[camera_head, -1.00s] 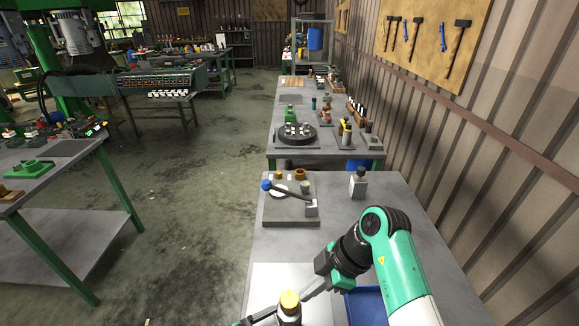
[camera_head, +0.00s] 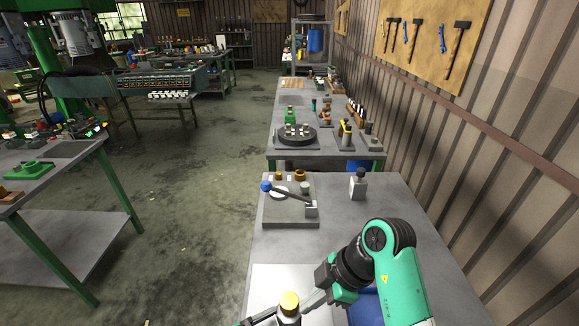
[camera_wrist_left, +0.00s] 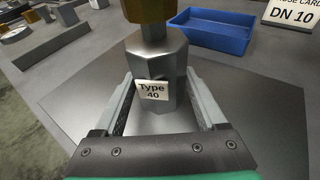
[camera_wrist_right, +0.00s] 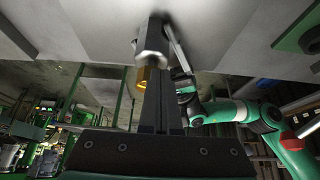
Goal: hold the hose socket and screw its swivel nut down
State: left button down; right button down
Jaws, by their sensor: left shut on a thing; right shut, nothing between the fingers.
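The hose socket is a grey hexagonal body (camera_wrist_left: 155,85) with a "Type 40" label, upright on a grey plate. It also shows in the head view (camera_head: 289,317). Its brass swivel nut (camera_head: 289,301) is on top, cut off in the left wrist view (camera_wrist_left: 150,10). My left gripper (camera_wrist_left: 157,98) is shut on the grey body, one finger on each side. My right gripper (camera_head: 309,302) is shut and empty, its fingertips close beside the nut. The right wrist view shows the nut (camera_wrist_right: 143,83) left of the fingers (camera_wrist_right: 161,75); contact cannot be told.
A blue tray (camera_wrist_left: 210,32) lies behind the socket, partly hidden by my right arm in the head view. A fixture plate with a blue-knobbed lever (camera_head: 290,213) and a small grey block with a dark top (camera_head: 358,187) stand further back. Table between is clear.

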dwell(0.3)
jog(key=shift+s+d, duration=0.1)
jog(key=shift+d, duration=0.2)
jog(key=w+r, duration=0.3)
jog(key=r, duration=0.4)
notch_tip(320, 180, down, 7)
dwell(0.5)
jog(key=shift+s+a, duration=0.15)
jog(key=shift+a, duration=0.25)
dwell(0.6)
